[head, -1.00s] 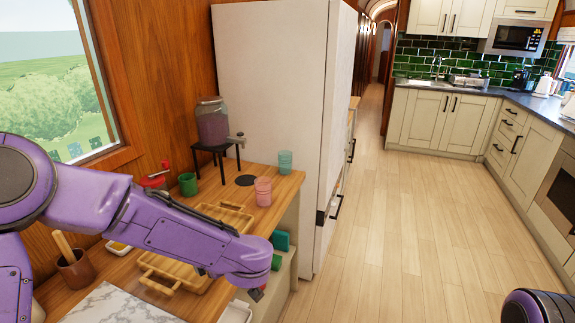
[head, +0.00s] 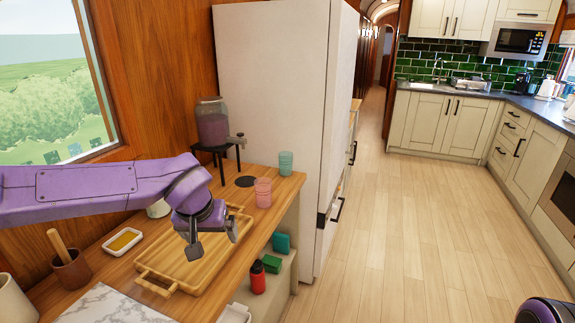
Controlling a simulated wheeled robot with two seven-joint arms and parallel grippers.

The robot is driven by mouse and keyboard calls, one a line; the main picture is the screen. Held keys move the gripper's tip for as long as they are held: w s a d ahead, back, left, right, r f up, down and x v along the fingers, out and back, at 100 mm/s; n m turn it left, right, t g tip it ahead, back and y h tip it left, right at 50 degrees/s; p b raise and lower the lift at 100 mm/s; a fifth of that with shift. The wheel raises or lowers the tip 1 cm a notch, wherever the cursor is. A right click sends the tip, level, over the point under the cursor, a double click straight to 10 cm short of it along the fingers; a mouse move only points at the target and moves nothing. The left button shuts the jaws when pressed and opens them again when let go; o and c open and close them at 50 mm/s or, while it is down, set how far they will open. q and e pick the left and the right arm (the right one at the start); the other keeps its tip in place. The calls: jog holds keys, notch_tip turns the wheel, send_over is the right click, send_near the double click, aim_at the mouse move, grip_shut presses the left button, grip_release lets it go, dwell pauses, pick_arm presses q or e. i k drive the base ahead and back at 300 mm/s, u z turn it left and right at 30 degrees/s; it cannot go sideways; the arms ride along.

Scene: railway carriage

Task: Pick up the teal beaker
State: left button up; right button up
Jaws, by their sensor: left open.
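The teal beaker (head: 286,162) stands upright on the wooden counter (head: 290,187), near its far end beside the white fridge. A pink beaker (head: 263,192) stands a little nearer, to its left. My left gripper (head: 213,246) is open and empty. It points down above the wooden tray, to the left of and nearer than both beakers. My right gripper is not in view.
The wooden tray (head: 160,285) lies on the counter. The white fridge (head: 275,90) walls off the far side. A red bottle (head: 257,277) stands on a lower shelf.

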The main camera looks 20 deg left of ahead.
aim_at(286, 164)
jog(key=i, duration=1.95)
